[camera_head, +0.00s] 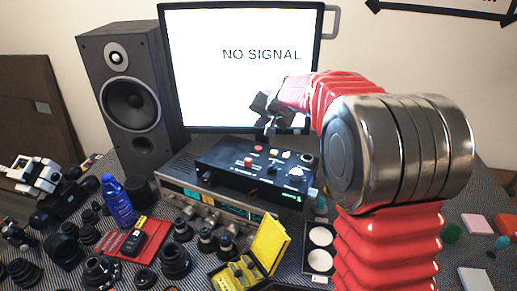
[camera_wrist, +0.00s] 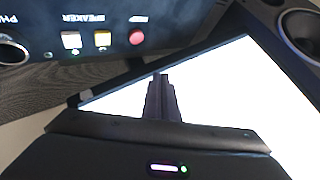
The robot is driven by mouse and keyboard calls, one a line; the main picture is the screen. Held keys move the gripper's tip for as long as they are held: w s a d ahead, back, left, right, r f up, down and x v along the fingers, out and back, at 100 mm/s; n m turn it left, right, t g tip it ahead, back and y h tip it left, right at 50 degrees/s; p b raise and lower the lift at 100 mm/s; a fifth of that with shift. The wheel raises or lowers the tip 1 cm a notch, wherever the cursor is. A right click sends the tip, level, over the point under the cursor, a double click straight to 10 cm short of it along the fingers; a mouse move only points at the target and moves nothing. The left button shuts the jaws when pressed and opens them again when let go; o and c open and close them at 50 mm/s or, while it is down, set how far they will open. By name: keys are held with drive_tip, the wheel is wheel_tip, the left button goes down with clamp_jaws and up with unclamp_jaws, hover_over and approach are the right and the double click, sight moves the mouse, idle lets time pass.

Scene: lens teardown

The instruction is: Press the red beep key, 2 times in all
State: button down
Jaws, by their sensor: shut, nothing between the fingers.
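A black control box (camera_head: 225,162) carries two red keys: one at the back (camera_head: 258,148) in a row with pale and yellow keys, and one nearer the front (camera_head: 248,161). I cannot read which is labelled beep. In the wrist view, which shows the labels upside down, a round red key (camera_wrist: 136,37) sits beside a yellow key (camera_wrist: 102,39) and a white key (camera_wrist: 71,40). My gripper (camera_head: 270,130) is shut and empty, above and behind the box in front of the monitor. Its closed fingers (camera_wrist: 161,82) are apart from the keys.
A monitor (camera_head: 215,85) reading "NO SIGNAL" stands close behind my gripper. A speaker (camera_head: 130,95) is at the left. The box rests on a silver receiver (camera_head: 180,172). Lenses, a blue bottle (camera_head: 117,203) and an open yellow case (camera_head: 270,245) crowd the front.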

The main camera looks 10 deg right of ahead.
sight(260, 150)
drive_tip(key=shift+f, duration=3.4)
drive_tip(key=shift+f, duration=0.75)
idle(0.4)
drive_tip(key=shift+r, duration=0.85)
drive_tip(key=shift+r, duration=2.5)
